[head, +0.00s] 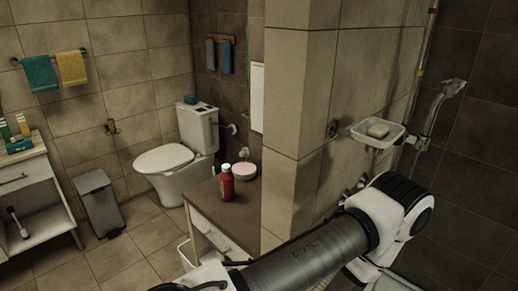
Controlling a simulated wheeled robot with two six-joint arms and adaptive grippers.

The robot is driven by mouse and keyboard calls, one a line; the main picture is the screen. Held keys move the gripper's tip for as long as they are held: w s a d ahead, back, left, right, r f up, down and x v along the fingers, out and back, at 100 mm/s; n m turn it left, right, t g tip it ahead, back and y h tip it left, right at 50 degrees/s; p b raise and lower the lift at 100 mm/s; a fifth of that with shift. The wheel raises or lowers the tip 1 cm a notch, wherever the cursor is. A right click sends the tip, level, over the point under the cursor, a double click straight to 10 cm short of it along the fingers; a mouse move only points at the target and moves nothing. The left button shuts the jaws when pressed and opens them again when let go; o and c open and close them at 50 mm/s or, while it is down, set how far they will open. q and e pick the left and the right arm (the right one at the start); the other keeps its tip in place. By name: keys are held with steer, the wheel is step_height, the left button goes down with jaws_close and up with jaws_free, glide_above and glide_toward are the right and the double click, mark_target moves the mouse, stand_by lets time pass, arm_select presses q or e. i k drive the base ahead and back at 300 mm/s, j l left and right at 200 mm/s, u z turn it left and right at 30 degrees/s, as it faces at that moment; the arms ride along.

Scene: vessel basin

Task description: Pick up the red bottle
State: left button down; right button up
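The red bottle (227,184) has a white cap and a dark label. It stands upright near the back left part of the brown cabinet top (248,212), in the middle of the head view. One of my arms crosses the lower right of the view, in front of the tiled pillar. Neither of my grippers can be made out, so I cannot see what they hold. Nothing touches the bottle that I can see.
A round pink-topped container (245,171) stands just behind the bottle. A tiled pillar (300,120) rises at the cabinet's right. A toilet (170,165), a grey bin (99,203) and a white shelf unit (35,190) stand to the left. The floor between them is clear.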

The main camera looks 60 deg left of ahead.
mark_target(226, 178)
steer(key=u, duration=2.25)
